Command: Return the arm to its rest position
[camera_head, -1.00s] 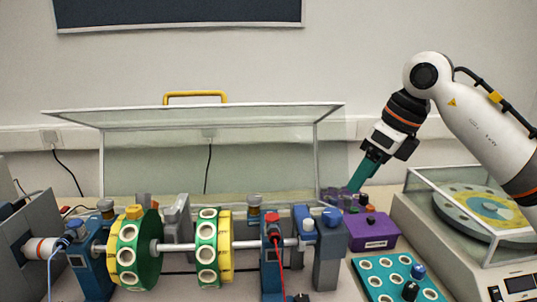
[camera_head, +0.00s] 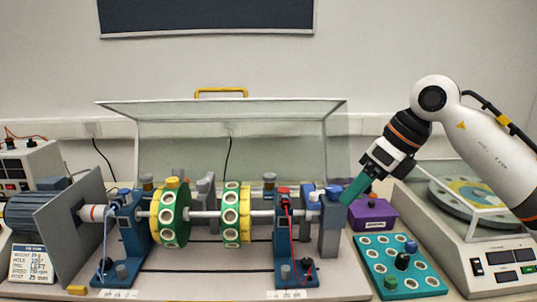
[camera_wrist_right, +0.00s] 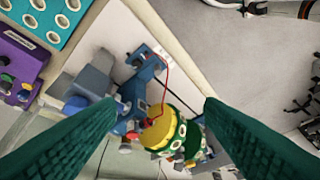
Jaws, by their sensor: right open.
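My right arm (camera_head: 480,140) comes in from the right in the head view, its forearm bent down and to the left. My right gripper (camera_head: 350,196) has green fingers and points down-left, near the grey block (camera_head: 330,225) at the right end of the rotor rig. In the right wrist view the two green fingers (camera_wrist_right: 160,125) are spread wide with nothing between them gripped. Beyond them show the rig's yellow-green disc (camera_wrist_right: 165,135) and a blue bearing stand (camera_wrist_right: 145,68). My left gripper is not in view.
A purple box (camera_head: 375,213) and a teal tray with round holes (camera_head: 375,283) lie right of the rig. A balance with a glass cover (camera_head: 465,245) stands at far right. The rig's clear lid (camera_head: 230,108) is raised. Green-yellow discs (camera_head: 238,212) sit on the shaft.

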